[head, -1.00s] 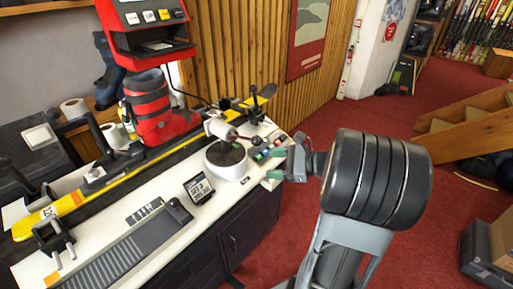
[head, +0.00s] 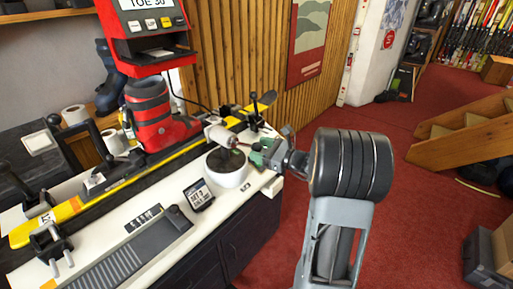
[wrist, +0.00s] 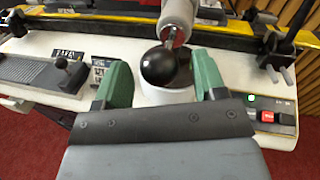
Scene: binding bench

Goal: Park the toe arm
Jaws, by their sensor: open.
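The toe arm shows in the head view as a pale grey cylinder (head: 217,134) above a white round base (head: 230,179) on the bench. My gripper (head: 259,152) is at the right of the base, at the bench edge. In the wrist view its green fingers (wrist: 160,76) are open, with the knob between them near the tips. No finger visibly touches the knob. In the head view the gripper hides the knob's surroundings.
A red test machine (head: 145,45) with a display stands behind a red boot (head: 150,112) on a yellow ski (head: 70,208). A small screen (head: 197,194) stands left of the base. A button panel (wrist: 268,115) lies to the right. Red floor is open beyond the bench.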

